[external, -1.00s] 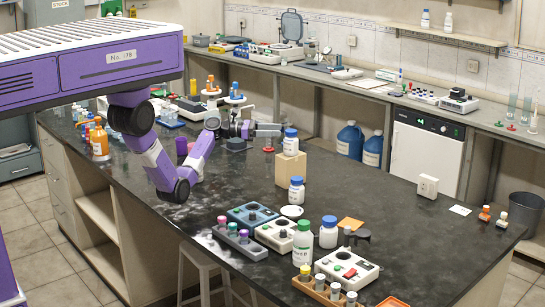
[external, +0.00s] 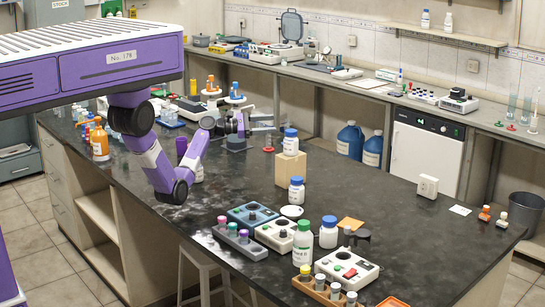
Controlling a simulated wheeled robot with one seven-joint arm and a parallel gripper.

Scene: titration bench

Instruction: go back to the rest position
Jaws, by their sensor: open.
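My gripper (external: 263,123) is at the end of my purple and black arm, over the far side of the dark bench. It points to the right in the picture. Its two thin fingers are apart, with nothing seen between them. My arm folds down low over the bench top and rises again to the wrist. A dark-based stand (external: 237,144) is just below or behind the wrist; whether they touch cannot be told.
A wooden block with a blue-capped bottle on top (external: 290,168) stands right of the gripper. Bottles and instruments crowd the front (external: 275,235). The bench's right part is mostly clear.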

